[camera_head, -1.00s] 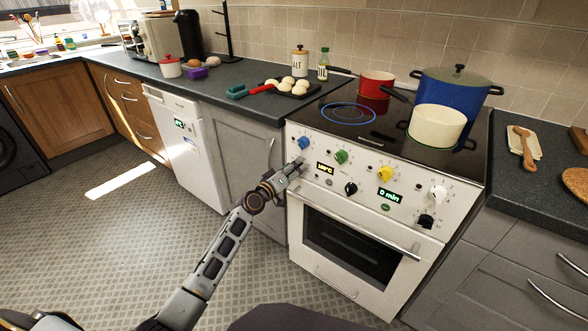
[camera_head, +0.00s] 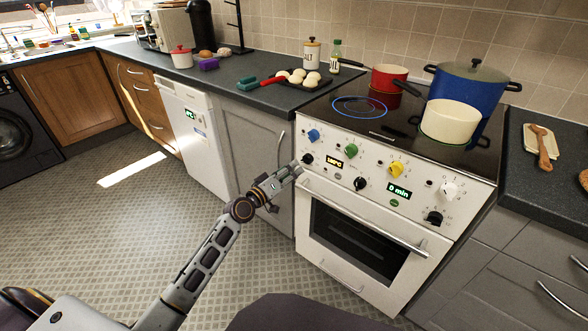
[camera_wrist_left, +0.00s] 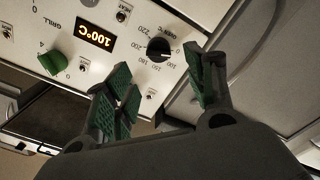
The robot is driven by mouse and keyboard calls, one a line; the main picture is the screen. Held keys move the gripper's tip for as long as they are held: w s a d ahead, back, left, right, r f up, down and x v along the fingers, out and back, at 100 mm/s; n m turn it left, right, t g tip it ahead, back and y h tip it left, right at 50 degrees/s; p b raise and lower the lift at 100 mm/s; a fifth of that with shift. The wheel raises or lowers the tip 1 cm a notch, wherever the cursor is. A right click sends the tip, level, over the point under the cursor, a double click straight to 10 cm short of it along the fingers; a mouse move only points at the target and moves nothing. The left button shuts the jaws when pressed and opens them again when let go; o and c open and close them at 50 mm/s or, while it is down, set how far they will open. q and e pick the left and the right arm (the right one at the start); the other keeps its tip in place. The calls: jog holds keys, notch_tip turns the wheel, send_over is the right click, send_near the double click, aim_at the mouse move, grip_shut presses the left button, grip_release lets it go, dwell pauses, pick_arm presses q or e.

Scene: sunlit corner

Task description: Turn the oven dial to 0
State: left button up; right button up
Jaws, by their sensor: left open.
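The oven dial (camera_head: 308,159) is a black knob at the left end of the oven's white front panel. In the left wrist view the dial (camera_wrist_left: 160,48) has printed temperature numbers around it and a pale mark on its face. The display (camera_wrist_left: 95,36) beside it reads 100°C. My left gripper (camera_head: 297,172) is just below and in front of the dial in the head view. In the wrist view my left gripper (camera_wrist_left: 163,88) has its fingers spread apart with nothing between them; the dial lies beyond the fingertips, apparently untouched. My right gripper is not in view.
Blue (camera_head: 314,135), green (camera_head: 351,151) and yellow (camera_head: 396,169) knobs sit close by on the panel. The oven door handle (camera_head: 365,215) runs below it. A red pan (camera_head: 390,78), blue pot (camera_head: 466,85) and cream pot (camera_head: 449,121) stand on the hob.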

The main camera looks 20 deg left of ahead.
pick_arm(q)
jog(key=shift+v, duration=2.1)
